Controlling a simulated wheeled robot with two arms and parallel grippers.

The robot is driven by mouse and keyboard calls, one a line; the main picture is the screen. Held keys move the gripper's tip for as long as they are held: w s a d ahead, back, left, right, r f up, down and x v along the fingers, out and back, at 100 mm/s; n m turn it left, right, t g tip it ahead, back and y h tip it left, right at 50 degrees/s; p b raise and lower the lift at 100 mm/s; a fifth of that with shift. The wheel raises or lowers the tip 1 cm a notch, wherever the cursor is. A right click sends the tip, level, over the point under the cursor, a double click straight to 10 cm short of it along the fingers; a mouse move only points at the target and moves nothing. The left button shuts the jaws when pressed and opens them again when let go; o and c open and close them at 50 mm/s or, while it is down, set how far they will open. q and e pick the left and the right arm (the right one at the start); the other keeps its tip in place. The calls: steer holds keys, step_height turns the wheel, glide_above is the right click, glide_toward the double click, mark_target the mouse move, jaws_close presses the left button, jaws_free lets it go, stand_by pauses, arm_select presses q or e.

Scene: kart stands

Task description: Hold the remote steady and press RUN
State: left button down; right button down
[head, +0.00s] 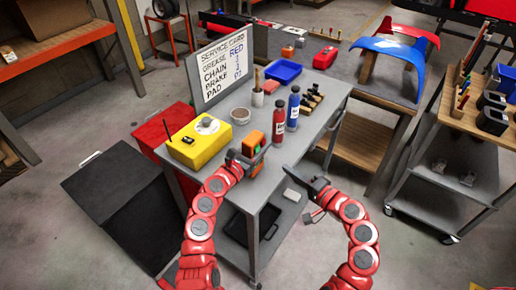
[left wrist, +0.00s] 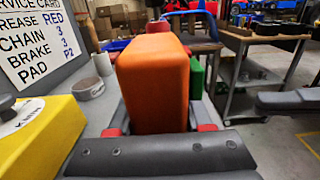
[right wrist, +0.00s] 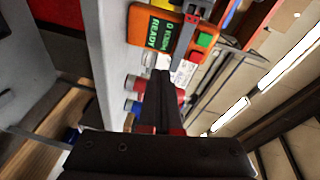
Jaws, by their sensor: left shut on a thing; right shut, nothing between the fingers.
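The orange remote (head: 252,141) is at the front edge of the grey cart top. My left gripper (head: 246,160) is shut on it, and in the left wrist view the orange body (left wrist: 153,88) stands upright between the fingers. In the right wrist view the remote (right wrist: 138,24) shows a lit screen (right wrist: 161,33) reading READY, a green button (right wrist: 204,40) and a red button (right wrist: 195,56). A dark finger of my left gripper crosses between screen and buttons. My right gripper (head: 315,184) is shut and empty, to the right of the remote and apart from it. Button lettering is unreadable.
On the cart top (head: 300,145), a yellow box (head: 199,143), a grey bowl (head: 240,116), a red bottle (head: 279,125) and a blue bottle (head: 293,108) stand near the remote. A service card board (head: 219,70) is behind.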

mark_target(257, 150)
steer(key=s+r+n+t+h, duration=0.2)
steer(key=s+r+t+h, duration=0.2)
steer(key=t+h, duration=0.2)
steer(key=shift+s+r+n+t+h, duration=0.2)
steer(key=shift+r+n+t+h, duration=0.15)
steer(key=shift+h, duration=0.55)
steer(key=w+a, duration=0.5)
steer(key=a, duration=0.2)
steer(key=shift+w+a, duration=0.1)
steer(key=shift+w, duration=0.1)
stand_by(1.7)
steer(key=shift+w+a, duration=0.15)
steer(key=shift+a, duration=0.1)
